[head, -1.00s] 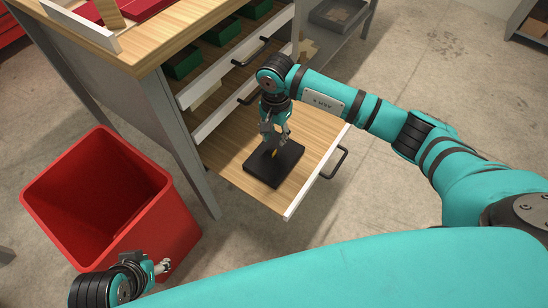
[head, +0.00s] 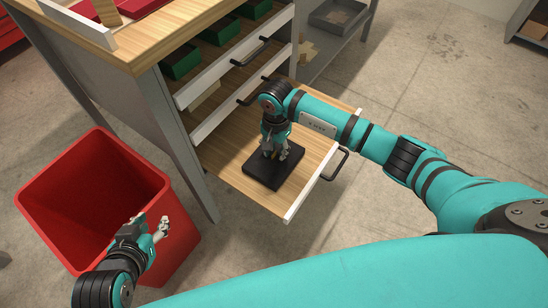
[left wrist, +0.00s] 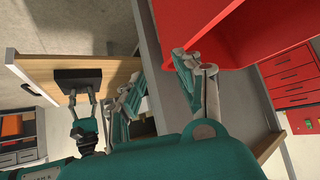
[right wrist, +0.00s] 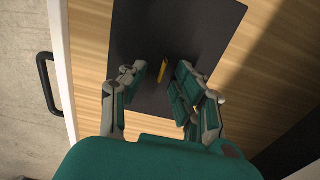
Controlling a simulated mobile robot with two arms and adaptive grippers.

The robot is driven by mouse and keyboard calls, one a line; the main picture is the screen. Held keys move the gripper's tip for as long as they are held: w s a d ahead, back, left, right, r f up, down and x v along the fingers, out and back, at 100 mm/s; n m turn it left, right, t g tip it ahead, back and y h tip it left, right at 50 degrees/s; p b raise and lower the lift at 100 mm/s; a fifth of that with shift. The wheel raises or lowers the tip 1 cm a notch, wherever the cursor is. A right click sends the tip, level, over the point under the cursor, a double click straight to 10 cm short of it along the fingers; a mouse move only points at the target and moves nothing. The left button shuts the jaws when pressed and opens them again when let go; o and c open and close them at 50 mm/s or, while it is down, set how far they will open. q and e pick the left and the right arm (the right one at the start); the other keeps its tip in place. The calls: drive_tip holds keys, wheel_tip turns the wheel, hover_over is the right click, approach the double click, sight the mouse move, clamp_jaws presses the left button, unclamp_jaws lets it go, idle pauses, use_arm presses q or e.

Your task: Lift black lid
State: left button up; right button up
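The black lid (head: 262,172) is a flat dark square lying in the open wooden drawer (head: 222,157). A small yellow handle (right wrist: 162,70) stands up from its middle in the right wrist view. My right gripper (head: 275,155) is low over the lid. Its fingers are apart on either side of the handle, with a gap to it in the right wrist view (right wrist: 161,84). My left gripper (head: 164,228) is in front of the red bin (head: 182,240), away from the lid. Its fingers appear spread and empty in the left wrist view (left wrist: 172,82).
The drawer front (head: 305,190) with its black handle (head: 336,163) sticks out from the workbench (head: 150,70). Upper drawers hold green bins (head: 182,62). A grey shelf with a tray (head: 338,14) stands behind. The floor right of the drawer is clear.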

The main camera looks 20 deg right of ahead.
clamp_jaws()
drive_tip(key=shift+r, duration=0.15)
